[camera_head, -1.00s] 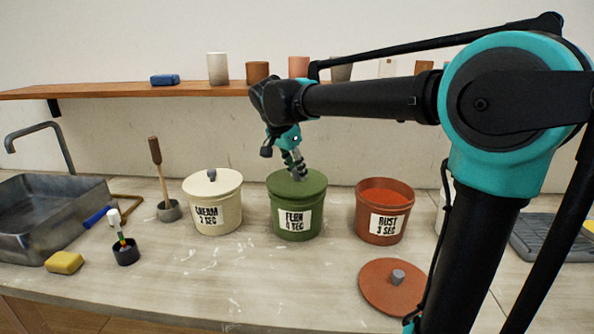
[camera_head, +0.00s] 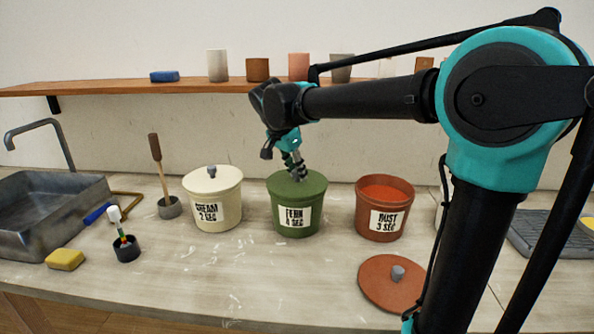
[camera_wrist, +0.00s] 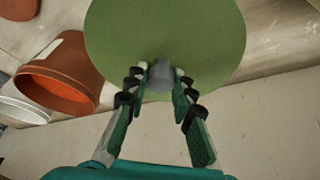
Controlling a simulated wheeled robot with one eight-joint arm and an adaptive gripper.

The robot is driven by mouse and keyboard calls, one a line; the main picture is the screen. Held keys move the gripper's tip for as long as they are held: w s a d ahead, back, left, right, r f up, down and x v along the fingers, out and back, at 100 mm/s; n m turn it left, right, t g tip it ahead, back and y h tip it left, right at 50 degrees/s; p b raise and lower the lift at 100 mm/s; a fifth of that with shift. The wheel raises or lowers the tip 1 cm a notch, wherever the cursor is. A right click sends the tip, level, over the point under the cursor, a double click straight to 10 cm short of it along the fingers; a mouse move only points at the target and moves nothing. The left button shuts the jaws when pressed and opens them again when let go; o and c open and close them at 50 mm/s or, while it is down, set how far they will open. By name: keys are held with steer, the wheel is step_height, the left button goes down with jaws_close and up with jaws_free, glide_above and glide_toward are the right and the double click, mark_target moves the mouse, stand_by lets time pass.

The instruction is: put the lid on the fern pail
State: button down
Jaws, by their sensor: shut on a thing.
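The green fern pail (camera_head: 297,218) stands upright on the counter between the cream and rust pails. Its green lid (camera_head: 287,187) lies across the pail's top and looks level; whether it is fully seated I cannot tell. In the wrist view the lid (camera_wrist: 165,30) is a green disc that hides the pail beneath. My gripper (camera_head: 299,176) is above the lid in the head view. In the wrist view my gripper (camera_wrist: 160,80) is shut on the lid's grey knob (camera_wrist: 160,76), one finger on each side.
The cream pail (camera_head: 213,208) with its lid on stands to the left. The open rust pail (camera_head: 384,212) stands to the right, its lid (camera_head: 393,285) flat on the counter in front. A wooden shelf (camera_head: 130,88) with cups runs behind. The front middle counter is clear.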

steer(key=c, duration=1.2)
jaws_free()
